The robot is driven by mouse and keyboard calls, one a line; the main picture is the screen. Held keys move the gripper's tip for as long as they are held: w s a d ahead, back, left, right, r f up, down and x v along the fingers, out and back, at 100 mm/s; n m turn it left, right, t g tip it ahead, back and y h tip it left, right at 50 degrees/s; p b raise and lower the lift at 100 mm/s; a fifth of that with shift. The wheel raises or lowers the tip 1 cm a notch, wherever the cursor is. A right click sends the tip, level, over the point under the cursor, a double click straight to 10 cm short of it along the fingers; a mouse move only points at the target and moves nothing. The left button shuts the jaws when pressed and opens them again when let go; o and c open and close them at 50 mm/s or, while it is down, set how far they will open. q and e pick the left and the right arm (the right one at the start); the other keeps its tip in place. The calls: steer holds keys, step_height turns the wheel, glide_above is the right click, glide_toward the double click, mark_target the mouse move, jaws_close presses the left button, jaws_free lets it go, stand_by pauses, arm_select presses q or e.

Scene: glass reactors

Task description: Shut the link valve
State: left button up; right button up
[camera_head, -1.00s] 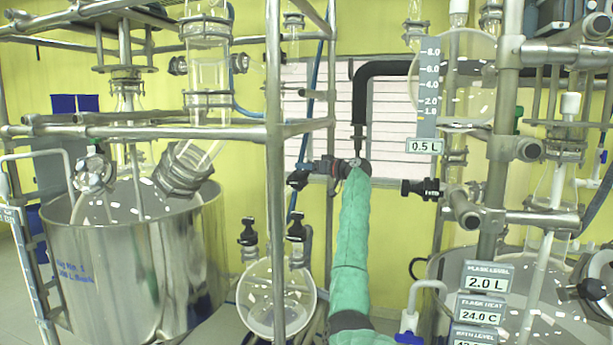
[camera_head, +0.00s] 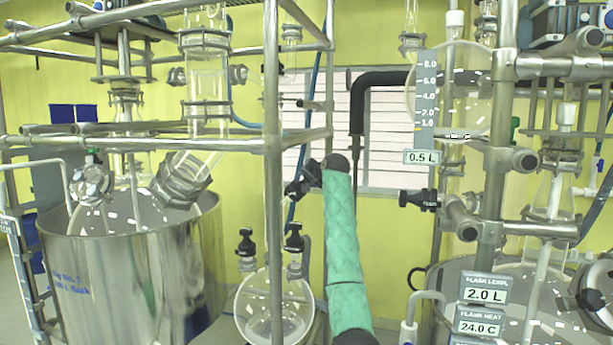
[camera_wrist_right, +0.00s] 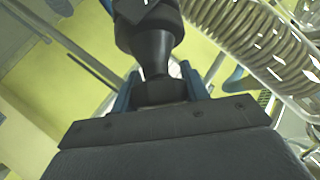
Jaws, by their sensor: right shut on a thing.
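My right arm, in a green sleeve, rises through the middle of the head view. Its gripper (camera_head: 304,181) is at the steel frame's right upright. There it meets a small black valve knob (camera_head: 293,189), partly covered by the gripper. In the right wrist view the gripper (camera_wrist_right: 160,92) has its blue fingers on both sides of the narrow black stem of the knob (camera_wrist_right: 153,50), shut on it. The valve body behind is mostly hidden, and I cannot tell how far the valve is turned. My left gripper is not in view.
A round glass flask (camera_head: 272,308) with two black-capped necks (camera_head: 246,246) hangs below the gripper. A steel vessel (camera_head: 130,260) stands left. Another black valve knob (camera_head: 418,199) sits right, near a glass flask with a scale (camera_head: 425,90). Steel rails (camera_head: 272,200) crowd the left side.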

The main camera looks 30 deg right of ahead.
steer(key=shift+s+d+m+g+h+p, duration=0.1)
steer(key=shift+m+g+h+p, duration=0.55)
steer(key=shift+m, duration=0.45)
steer(key=shift+s+d+m+g+h+p, duration=0.1)
steer(key=shift+m+g+h+p, duration=0.35)
steer(key=shift+m+g, duration=0.55)
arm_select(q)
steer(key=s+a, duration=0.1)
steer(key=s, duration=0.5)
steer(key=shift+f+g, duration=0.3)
arm_select(e)
steer(key=shift+f+m, duration=0.1)
steer(key=shift+m, duration=0.2)
steer(key=o, duration=1)
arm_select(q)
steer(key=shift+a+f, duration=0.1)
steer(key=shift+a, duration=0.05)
